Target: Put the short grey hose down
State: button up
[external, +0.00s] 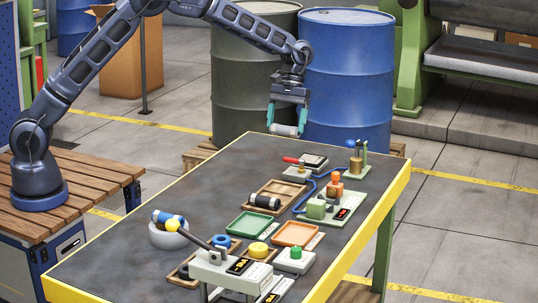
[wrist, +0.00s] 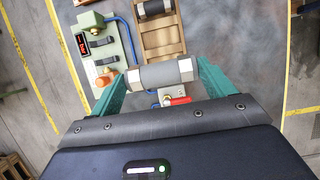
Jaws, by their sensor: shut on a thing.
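My gripper (external: 287,117) has teal fingers and is shut on the short grey hose (external: 285,130), a grey cylinder with lighter ends. It holds the hose above the far end of the dark table (external: 205,197), apart from the surface. In the wrist view the hose (wrist: 160,75) lies crosswise between both fingers. A wooden tray (external: 291,190) lies on the table nearer the camera, with a dark cylinder with light ends (external: 265,201) in it. The tray (wrist: 165,43) also shows in the wrist view, beyond the held hose.
A red-handled valve (external: 296,163) sits near the hose, with a green fixture (external: 327,205) and blue tubing beside it. Green (external: 248,215) and orange (external: 318,235) trays lie mid-table. A bowl (external: 165,238) holds a blue-ended cylinder. Blue (external: 348,75) and dark drums stand behind.

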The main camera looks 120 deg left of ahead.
notch_tip(320, 180, down, 17)
jog(key=shift+r, duration=0.15)
dwell(0.5)
jog(key=o, duration=0.9)
jog(key=v, duration=1.2)
